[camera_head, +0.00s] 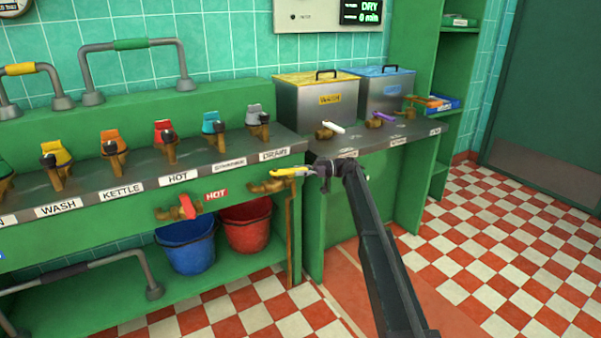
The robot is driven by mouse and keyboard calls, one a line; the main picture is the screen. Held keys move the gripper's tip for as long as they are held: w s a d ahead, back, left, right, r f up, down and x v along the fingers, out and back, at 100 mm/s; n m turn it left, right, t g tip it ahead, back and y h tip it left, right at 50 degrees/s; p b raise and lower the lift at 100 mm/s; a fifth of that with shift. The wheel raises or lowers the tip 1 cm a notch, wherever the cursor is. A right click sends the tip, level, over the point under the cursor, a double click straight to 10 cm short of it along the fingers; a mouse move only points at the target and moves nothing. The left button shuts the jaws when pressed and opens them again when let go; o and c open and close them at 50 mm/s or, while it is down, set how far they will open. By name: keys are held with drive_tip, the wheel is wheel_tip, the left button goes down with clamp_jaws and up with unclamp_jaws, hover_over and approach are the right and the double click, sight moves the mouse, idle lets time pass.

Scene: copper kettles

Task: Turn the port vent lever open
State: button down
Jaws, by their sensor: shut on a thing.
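A yellow-handled lever (289,171) sits on a brass valve and pipe at the right end of the green counter front, its handle lying roughly level. My gripper (316,170) is at the right end of this handle and shut on it; the fingertips are small and partly merge with the handle. No port vent label can be read on this valve. A red-handled lever (187,206) on a brass pipe is further left, beside a red HOT sign (216,195).
Several coloured switch levers stand along the labelled counter (90,193). A blue bucket (188,247) and a red bucket (246,226) sit below. Metal bins with yellow (317,84) and blue lids (385,73) stand behind my gripper. Checkered floor (500,250) at right is clear.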

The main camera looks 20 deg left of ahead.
drive_tip(key=shift+s+a, duration=0.3)
drive_tip(key=shift+a, duration=0.3)
drive_tip(key=shift+c, duration=1.8)
unclamp_jaws()
drive_tip(key=shift+a, duration=0.1)
drive_tip(key=shift+w+d, duration=0.15)
drive_tip(key=shift+d, duration=0.15)
drive_tip(key=shift+w+d, duration=0.25)
drive_tip(key=shift+d, duration=0.25)
drive_tip(key=v, duration=1)
drive_tip(key=shift+d, duration=0.2)
drive_tip(key=shift+w, duration=0.15)
